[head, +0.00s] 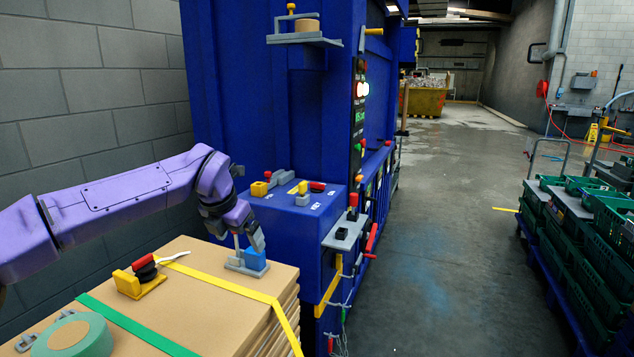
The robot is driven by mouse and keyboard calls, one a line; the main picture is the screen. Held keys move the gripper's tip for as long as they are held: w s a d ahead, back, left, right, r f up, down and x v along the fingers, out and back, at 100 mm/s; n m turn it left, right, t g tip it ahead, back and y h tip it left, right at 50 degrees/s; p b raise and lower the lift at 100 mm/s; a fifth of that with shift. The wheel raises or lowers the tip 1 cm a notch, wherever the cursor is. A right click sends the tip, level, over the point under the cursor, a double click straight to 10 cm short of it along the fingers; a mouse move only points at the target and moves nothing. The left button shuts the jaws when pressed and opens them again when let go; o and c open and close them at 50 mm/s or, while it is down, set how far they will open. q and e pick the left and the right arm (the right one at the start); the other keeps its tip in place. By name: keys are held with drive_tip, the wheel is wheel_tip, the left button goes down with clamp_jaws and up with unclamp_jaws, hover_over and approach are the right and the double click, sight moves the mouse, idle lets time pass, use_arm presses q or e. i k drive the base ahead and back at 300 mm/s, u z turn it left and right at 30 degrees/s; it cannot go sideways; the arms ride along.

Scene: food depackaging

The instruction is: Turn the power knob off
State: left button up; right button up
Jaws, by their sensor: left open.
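A large blue machine (270,110) stands in the middle of the view. On its side face a column of lit buttons and knobs (360,90) faces right. Its lower blue box (290,225) carries small yellow, grey and red controls (300,188). I cannot tell which control is the power knob. My left gripper (246,247) points down at the front left of this box, over the cardboard stack. It is open, beside a small blue and grey fixture (247,263); I cannot tell if they touch. My right gripper is not in view.
A cardboard stack (215,310) with yellow and green straps fills the lower left. On it lie a green tape roll (97,337) and a yellow-based tool with a red and black knob (140,284). Green crates (590,270) stand at right. The floor between is clear.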

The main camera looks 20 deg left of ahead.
sight(316, 188)
drive_tip(key=i, duration=2)
